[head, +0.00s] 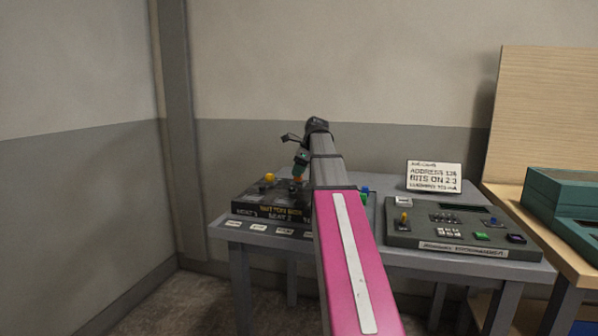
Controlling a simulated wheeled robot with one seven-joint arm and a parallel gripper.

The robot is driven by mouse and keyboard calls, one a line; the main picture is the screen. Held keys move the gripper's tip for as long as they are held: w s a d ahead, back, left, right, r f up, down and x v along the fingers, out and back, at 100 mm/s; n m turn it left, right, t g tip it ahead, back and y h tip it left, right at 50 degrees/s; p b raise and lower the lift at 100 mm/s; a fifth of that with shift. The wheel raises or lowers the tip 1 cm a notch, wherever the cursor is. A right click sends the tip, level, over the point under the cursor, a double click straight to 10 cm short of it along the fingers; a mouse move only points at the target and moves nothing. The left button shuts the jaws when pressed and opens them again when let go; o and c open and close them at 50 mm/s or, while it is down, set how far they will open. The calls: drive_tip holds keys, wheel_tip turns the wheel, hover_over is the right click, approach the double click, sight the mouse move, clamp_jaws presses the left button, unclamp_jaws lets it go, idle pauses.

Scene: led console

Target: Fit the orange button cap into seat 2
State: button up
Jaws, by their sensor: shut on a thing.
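The orange button cap (297,179) shows as a small orange patch at the tip of my gripper (299,171). My gripper is shut on it, pointing down over the dark seat box (243,208). The box stands on the left part of the grey table, with seat labels along its front; one reads like "SEAT 2". Whether the cap touches a seat or hangs above it I cannot tell. A yellow cap (270,177) sits on the box left of my gripper. My arm hides the box's right side.
A dark green console (460,235) with switches and buttons fills the table's right part. A sign card (434,176) stands behind it. Blue and green pieces (364,195) show just right of my arm. Small labels (259,227) line the table's front edge. A wooden bench with a teal case (570,205) stands at right.

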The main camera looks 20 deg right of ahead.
drive_tip(key=shift+f, duration=1.1)
idle(1.1)
drive_tip(key=o, duration=1)
drive_tip(key=v, duration=1)
drive_tip(key=shift+s+d+r, duration=0.1)
drive_tip(key=shift+r, duration=0.3)
drive_tip(key=shift+s, duration=0.1)
